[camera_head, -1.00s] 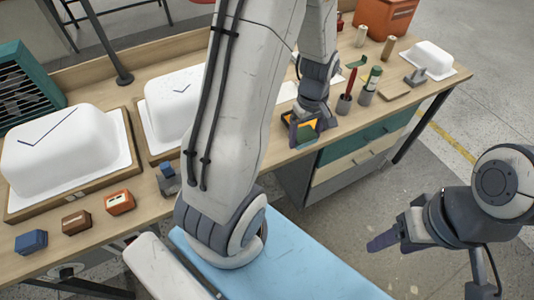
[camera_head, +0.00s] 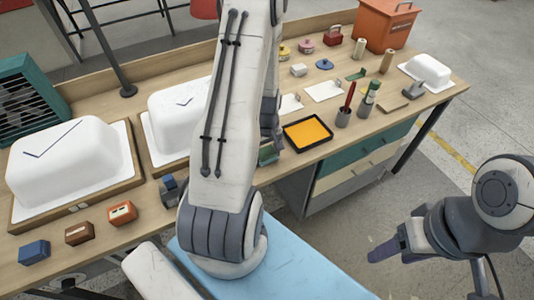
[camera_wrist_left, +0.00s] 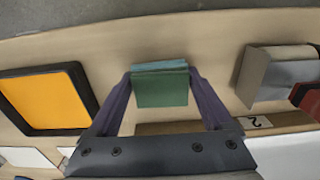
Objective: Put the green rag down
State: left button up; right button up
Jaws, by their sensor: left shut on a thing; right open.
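The green rag (camera_wrist_left: 162,86), a folded block-like pad, sits between the fingers of my left gripper (camera_wrist_left: 160,80) in the left wrist view. The gripper is shut on it. In the head view the rag (camera_head: 268,153) shows only partly, beside my left arm, near the front edge of the bench; most of that gripper is hidden. I cannot tell whether the rag touches the bench top. My right gripper (camera_head: 384,249) is open and empty, over the floor in front of the bench.
A black tray with a yellow-orange inside (camera_head: 307,132) lies right of the rag. A grey block (camera_wrist_left: 278,76) stands on the rag's other side in the wrist view. White tub shells (camera_head: 68,158) stand on the bench (camera_head: 150,207). Bare wood surrounds the rag.

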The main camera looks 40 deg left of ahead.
aim_at(267, 153)
pick_arm(q)
jog(key=shift+f, duration=0.25)
jog(key=shift+f+b, duration=0.4)
jog(key=o, duration=1.2)
jog(key=shift+d, duration=0.1)
jog(key=shift+s, duration=0.1)
jog(key=shift+r, duration=0.65)
notch_tip(267, 153, up, 12)
jog(key=shift+f, duration=0.2)
